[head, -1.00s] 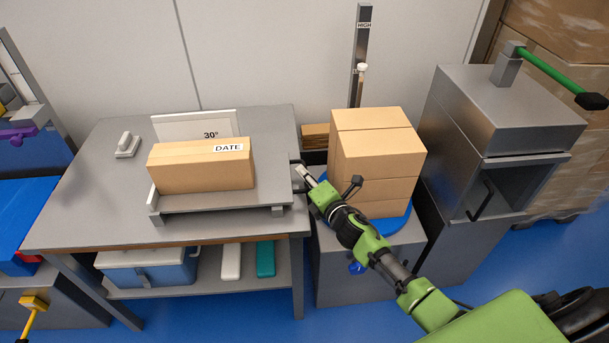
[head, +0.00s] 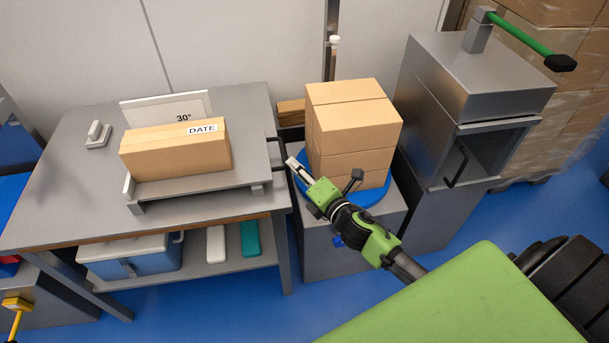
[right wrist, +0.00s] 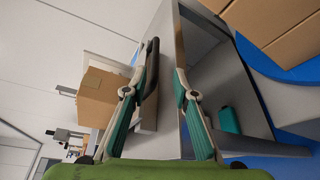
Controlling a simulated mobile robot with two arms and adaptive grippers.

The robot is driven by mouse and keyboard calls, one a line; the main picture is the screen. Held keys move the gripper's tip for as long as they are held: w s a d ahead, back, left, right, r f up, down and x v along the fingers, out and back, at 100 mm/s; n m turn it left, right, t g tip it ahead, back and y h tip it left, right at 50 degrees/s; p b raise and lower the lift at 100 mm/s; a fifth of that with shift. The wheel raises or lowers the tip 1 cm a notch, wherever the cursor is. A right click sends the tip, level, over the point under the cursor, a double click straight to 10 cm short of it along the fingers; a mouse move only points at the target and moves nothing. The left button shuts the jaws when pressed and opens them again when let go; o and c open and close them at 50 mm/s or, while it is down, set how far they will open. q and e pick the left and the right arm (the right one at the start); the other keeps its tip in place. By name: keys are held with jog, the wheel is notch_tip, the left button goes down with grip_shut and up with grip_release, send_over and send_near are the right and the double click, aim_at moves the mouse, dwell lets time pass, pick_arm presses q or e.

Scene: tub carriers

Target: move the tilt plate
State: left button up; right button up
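The tilt plate (head: 200,184) is a grey metal plate on the workbench, with a low front lip and a dark handle (head: 281,152) at its right end. A cardboard box labelled DATE (head: 175,152) lies on it, in front of a white board marked 30°. My right gripper (head: 290,163) is just right of the handle, with a small gap in the head view. In the right wrist view its two fingers (right wrist: 162,70) are apart, and the dark handle (right wrist: 151,75) shows close to the left finger. My left gripper is not in view.
A stack of boxes (head: 350,125) on a blue round top (head: 368,196) stands close behind my right gripper. A grey cabinet with a green lever (head: 530,38) is further right.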

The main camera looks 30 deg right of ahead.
jog(key=shift+s+d+r, duration=0.1)
jog(key=shift+s+r, duration=0.05)
jog(key=shift+s, duration=0.65)
jog(key=shift+s+d+r, duration=0.1)
jog(key=shift+s, duration=0.65)
jog(key=s+d+f+m+g+h+p, duration=0.1)
jog(key=s+f+m+g, duration=0.55)
jog(key=f, duration=0.85)
jog(key=s+d+f+m+g+h, duration=0.15)
jog(key=s+f+m, duration=0.25)
jog(key=s+f, duration=0.8)
jog(key=s+a+f+m+g, duration=0.2)
jog(key=s+f, duration=0.4)
jog(key=s, duration=0.4)
jog(key=s+a+f+m+g, duration=0.2)
jog(key=s+f+m, duration=0.3)
jog(key=s+f, duration=0.2)
jog(key=s+a+f+m+g+y+p, duration=0.1)
jog(key=s+f, duration=0.5)
jog(key=s, duration=0.6)
jog(key=a+m+g, duration=0.1)
jog(key=m+g, duration=0.1)
jog(key=shift+s+f+m, duration=0.3)
jog(key=shift+f+m, duration=0.05)
